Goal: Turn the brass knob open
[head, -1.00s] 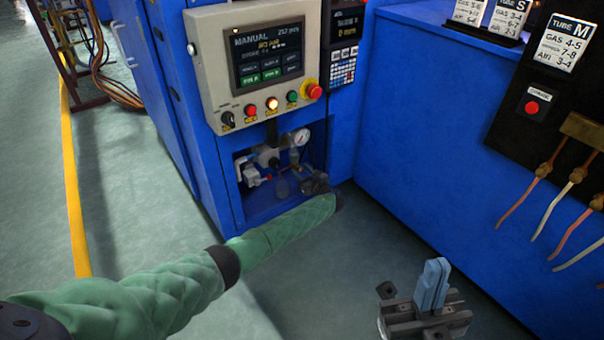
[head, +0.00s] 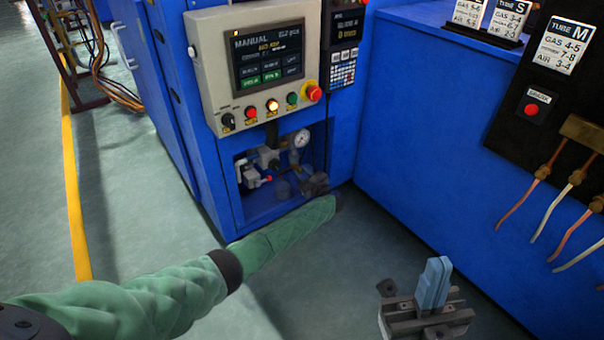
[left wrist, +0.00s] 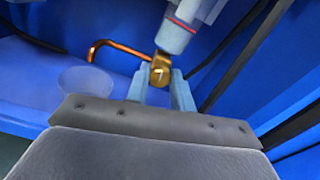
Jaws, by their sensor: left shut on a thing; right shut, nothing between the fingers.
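The brass knob (left wrist: 160,70) shows in the left wrist view, beneath a grey cylindrical fitting (left wrist: 178,28), with a bent copper tube beside it. My left gripper (left wrist: 161,88) has one light blue finger on each side of the knob and is shut on it. In the head view my left gripper (head: 315,184) is at the right side of the opening in the blue cabinet; its fingertips and the knob cannot be made out there. My right gripper (head: 433,283) is shut and empty over the floor at lower right.
The opening holds a pressure gauge (head: 301,138), a grey regulator (head: 267,158) and a clear bowl (head: 282,188). Above is a control panel (head: 210,60) with a screen and buttons. A blue machine side (head: 430,140) stands to the right.

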